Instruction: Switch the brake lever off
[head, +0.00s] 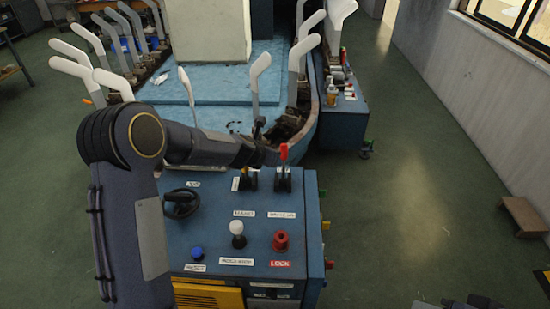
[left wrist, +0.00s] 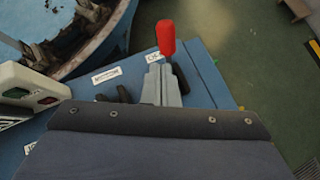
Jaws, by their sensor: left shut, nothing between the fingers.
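The lever with a red handle (head: 284,152) stands upright on the top of the blue control console (head: 225,195), near its back right. Its red handle (left wrist: 167,38) also shows in the left wrist view. My left gripper (head: 261,152) is just left of the lever at the console's back edge, shut and empty. In the left wrist view its grey fingers (left wrist: 161,86) are together, just below the red handle in the picture. I cannot tell whether they touch the lever. A second, black lever (head: 247,180) stands to the left. The small labels are hard to read.
The console also carries a black handwheel (head: 181,203), a white knob (head: 237,229), a red button (head: 281,240) and a blue button (head: 197,253). Behind it is a blue round machine (head: 322,110) with white foot forms (head: 260,68). Floor to the right is mostly clear.

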